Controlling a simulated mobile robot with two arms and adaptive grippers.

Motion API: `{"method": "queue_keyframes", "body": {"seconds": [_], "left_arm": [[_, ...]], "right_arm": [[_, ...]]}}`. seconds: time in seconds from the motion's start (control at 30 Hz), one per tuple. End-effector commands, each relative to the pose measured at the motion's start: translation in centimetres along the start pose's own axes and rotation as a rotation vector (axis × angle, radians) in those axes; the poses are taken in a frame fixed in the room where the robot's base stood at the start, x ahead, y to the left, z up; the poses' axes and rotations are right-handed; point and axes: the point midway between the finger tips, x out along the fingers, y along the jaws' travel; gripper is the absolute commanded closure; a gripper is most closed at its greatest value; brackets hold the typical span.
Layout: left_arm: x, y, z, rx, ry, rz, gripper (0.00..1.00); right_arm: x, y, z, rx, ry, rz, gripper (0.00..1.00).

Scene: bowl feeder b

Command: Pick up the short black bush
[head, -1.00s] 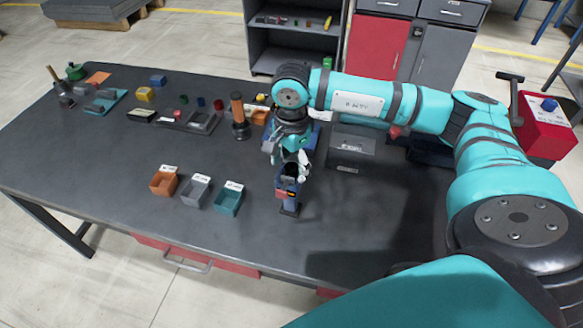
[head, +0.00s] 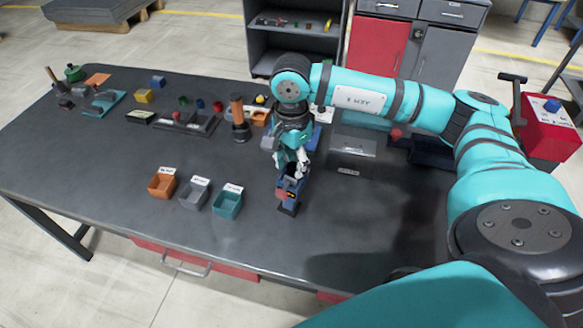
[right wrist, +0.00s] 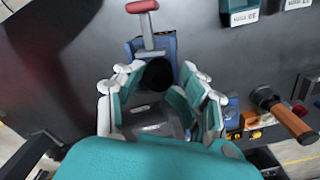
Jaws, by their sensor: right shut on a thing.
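The short black bush (right wrist: 156,75) shows as a dark round end between the pads of my right gripper (right wrist: 157,92) in the right wrist view. The gripper is shut on it. In the head view my right gripper (head: 293,172) points down over the front middle of the table, just above a blue device with a black base (head: 289,208). A red-handled lever (right wrist: 146,22) of this device shows beyond the bush. The bush is mostly hidden by the fingers in the head view; I cannot tell if it touches the device. My left gripper is not in view.
Orange (head: 162,184), grey (head: 194,194) and teal (head: 227,204) labelled bins stand left of the gripper. A wooden-handled tool (head: 239,118) stands behind. Small coloured parts and trays fill the table's back left. The front of the table (head: 130,215) is clear.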

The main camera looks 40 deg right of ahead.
Motion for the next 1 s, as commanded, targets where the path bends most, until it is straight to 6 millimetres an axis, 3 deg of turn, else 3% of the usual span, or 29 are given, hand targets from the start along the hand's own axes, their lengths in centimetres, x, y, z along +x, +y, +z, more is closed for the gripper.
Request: {"method": "queue_keyframes", "body": {"seconds": [0.1, 0.5, 0.7, 1.0], "left_arm": [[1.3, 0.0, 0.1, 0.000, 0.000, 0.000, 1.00], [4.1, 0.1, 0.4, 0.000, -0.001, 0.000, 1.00], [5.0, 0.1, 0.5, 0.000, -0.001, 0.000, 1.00], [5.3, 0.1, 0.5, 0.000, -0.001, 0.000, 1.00]], "right_arm": [[-1.9, -0.2, 0.1, 0.000, -0.002, -0.013, 1.00], [-2.6, 4.5, 8.7, -0.009, -0.003, -0.013, 1.00], [-3.1, 6.4, 12.1, -0.006, -0.002, -0.014, 1.00], [-3.5, 7.5, 14.0, 0.001, -0.001, -0.011, 1.00]]}}
